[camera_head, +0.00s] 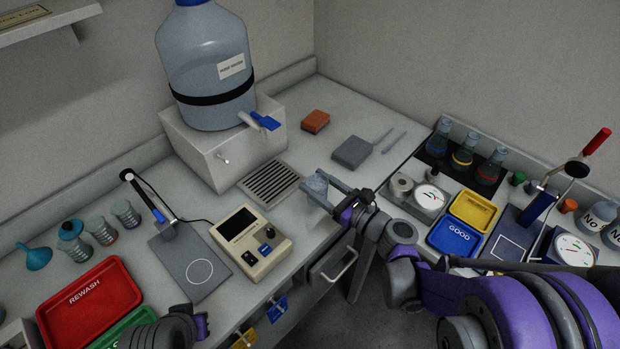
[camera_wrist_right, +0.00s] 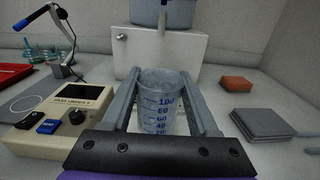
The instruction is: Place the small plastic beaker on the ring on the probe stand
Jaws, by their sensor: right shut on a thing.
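The small plastic beaker (camera_head: 317,186) is clear, with blue graduation marks that show in the right wrist view (camera_wrist_right: 160,112). My right gripper (camera_head: 328,194) is shut on it, with one finger on each side. The beaker looks upright and is held near the counter's front edge, right of the meter. The probe stand (camera_head: 186,265) is a grey plate with a white ring, a post and a blue-and-black probe arm. The ring (camera_head: 200,273) is empty, left of the beaker. Part of my left arm or gripper (camera_head: 170,331) shows at the bottom; its fingers cannot be made out.
A beige meter (camera_head: 251,243) stands between the beaker and the probe stand. A drain grille (camera_head: 270,183) and water jug (camera_head: 207,70) are behind. Red REWASH (camera_head: 89,300) and green trays lie left. Flasks, scales and GOOD tray (camera_head: 456,237) fill the right bench.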

